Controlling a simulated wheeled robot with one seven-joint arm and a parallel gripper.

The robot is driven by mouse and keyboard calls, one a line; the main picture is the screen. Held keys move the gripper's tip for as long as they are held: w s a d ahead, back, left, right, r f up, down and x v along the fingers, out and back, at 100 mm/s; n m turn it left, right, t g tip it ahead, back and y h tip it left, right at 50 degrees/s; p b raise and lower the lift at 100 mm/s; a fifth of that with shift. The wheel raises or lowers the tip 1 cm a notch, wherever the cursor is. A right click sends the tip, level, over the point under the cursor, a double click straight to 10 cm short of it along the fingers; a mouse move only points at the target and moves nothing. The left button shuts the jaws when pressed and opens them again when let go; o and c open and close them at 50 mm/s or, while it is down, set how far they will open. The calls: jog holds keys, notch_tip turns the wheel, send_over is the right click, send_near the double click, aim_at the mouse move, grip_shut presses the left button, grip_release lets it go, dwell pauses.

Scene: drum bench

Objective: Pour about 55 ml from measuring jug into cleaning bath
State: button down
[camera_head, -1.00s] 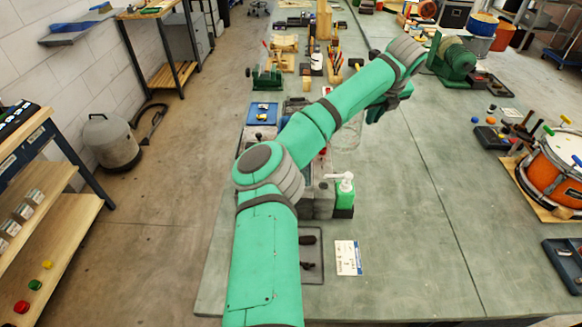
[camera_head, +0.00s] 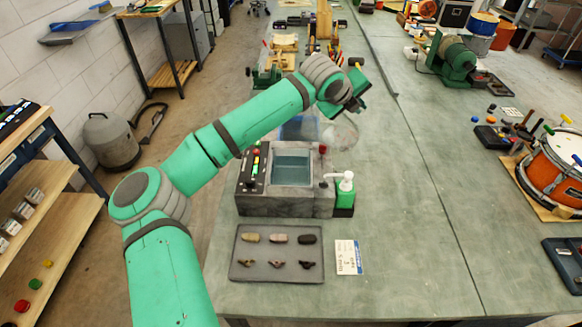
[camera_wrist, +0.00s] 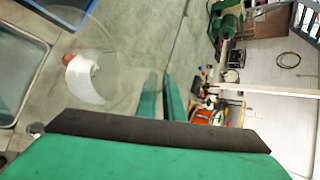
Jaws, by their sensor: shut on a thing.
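The measuring jug (camera_head: 343,136) is clear and hard to make out against the bench. My gripper (camera_head: 354,104) is shut on it and holds it above the bench, behind and right of the cleaning bath. The cleaning bath (camera_head: 320,203) is a grey block with a blue-tinted basin and a control panel on its left. In the wrist view the jug (camera_wrist: 100,45) shows as a faint clear outline left of my gripper's fingers (camera_wrist: 160,95), with a pale patch inside. The bath's edge (camera_wrist: 38,85) is at the left there. I cannot tell the jug's exact tilt or fill level.
A green pump bottle (camera_head: 345,196) stands against the bath's right side. A grey tray (camera_head: 240,268) with several small parts and a white card (camera_head: 348,257) lie in front. A blue tray (camera_head: 297,127) is behind the bath.

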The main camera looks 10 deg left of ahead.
aim_at(346, 115)
jog(key=shift+s+a+r+t+h, duration=0.25)
jog(key=shift+a+r+t+h, duration=0.15)
jog(key=shift+a+h, duration=0.1)
jog(key=shift+s+a+f+n+t+h, duration=0.4)
jog(key=shift+a+t+h, duration=0.2)
jog(key=shift+h, duration=0.1)
jog(key=shift+s+a+r+n+t+h+p, duration=0.2)
jog(key=shift+s+a+t+h+p, duration=0.2)
jog(key=shift+a+p, duration=0.25)
jog(key=shift+s+a+r+n+t+h+p, duration=0.1)
jog(key=shift+s+a+n+t+h+p, duration=0.15)
jog(key=shift+a+h+p, duration=0.3)
dwell(1.9)
jog(key=shift+d, duration=0.1)
jog(key=shift+w+d+m+g+y, duration=0.25)
jog(key=shift+w+d+y, duration=0.3)
jog(key=shift+d, duration=0.25)
jog(key=shift+w+d+f+g+y, duration=0.15)
jog(key=shift+w+d+g+y, duration=0.15)
jog(key=shift+d+y, duration=0.15)
jog(key=shift+w+d+r+m+g+y, duration=0.15)
jog(key=shift+d+r+g+y, duration=0.1)
jog(key=shift+d, duration=0.1)
jog(key=shift+w+d+r+m+g+y, duration=0.1)
jog(key=shift+w+d+m+g+y, duration=0.1)
jog(key=shift+d+g, duration=0.1)
jog(key=shift+d+f+y, duration=0.1)
jog(key=shift+y, duration=0.2)
